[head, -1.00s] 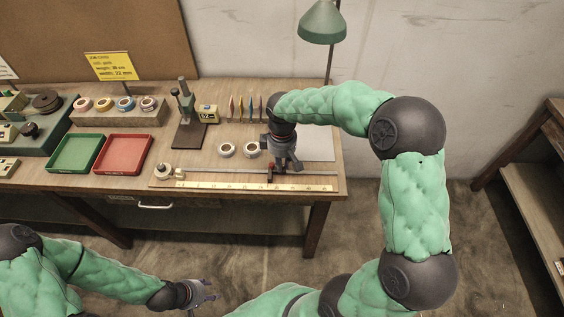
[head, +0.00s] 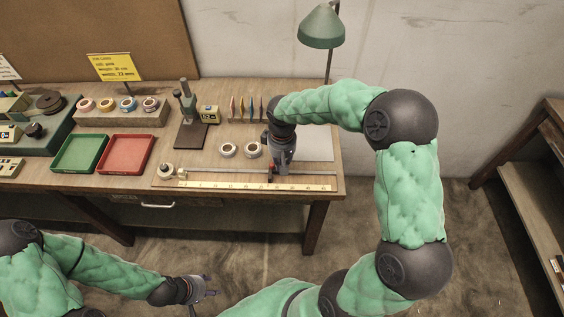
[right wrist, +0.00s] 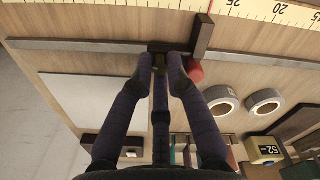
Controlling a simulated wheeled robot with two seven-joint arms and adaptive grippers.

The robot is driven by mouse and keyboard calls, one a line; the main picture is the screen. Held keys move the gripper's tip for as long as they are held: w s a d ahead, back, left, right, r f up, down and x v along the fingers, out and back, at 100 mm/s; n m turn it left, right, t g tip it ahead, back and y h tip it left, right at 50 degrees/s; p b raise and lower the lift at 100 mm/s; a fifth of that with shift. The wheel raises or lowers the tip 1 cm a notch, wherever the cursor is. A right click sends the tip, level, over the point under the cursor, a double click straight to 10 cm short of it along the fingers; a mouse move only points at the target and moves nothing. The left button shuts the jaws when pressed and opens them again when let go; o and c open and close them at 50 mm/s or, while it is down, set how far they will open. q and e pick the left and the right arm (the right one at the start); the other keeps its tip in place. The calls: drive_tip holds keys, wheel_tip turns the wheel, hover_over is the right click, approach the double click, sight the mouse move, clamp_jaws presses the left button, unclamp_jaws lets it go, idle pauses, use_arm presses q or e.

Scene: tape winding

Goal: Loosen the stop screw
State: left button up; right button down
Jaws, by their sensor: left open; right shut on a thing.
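A dark stop (right wrist: 203,36) sits across the thin metal rail (right wrist: 90,45) beside the ruler. In the head view the stop (head: 271,173) is partly hidden by my right gripper. A red knob (right wrist: 195,71) shows at its side in the right wrist view. My right gripper (head: 281,170) points down at the rail. In the right wrist view its fingertips (right wrist: 160,64) meet on a small dark part next to the stop, apparently the stop screw, mostly hidden by the fingers. My left gripper (head: 204,288) is open and empty, off the table's front at lower left.
The yellow ruler (head: 250,185) runs along the table's front edge. A press stand (head: 190,120), a red tray (head: 125,154) and a green tray (head: 79,153) stand left. A green lamp (head: 321,27) stands behind.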

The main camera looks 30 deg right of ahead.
drive_tip(key=c, duration=1.2)
unclamp_jaws()
drive_tip(key=shift+r, duration=0.1)
wheel_tip(320, 180, up, 12)
drive_tip(key=shift+f, duration=0.1)
drive_tip(key=shift+f, duration=0.1)
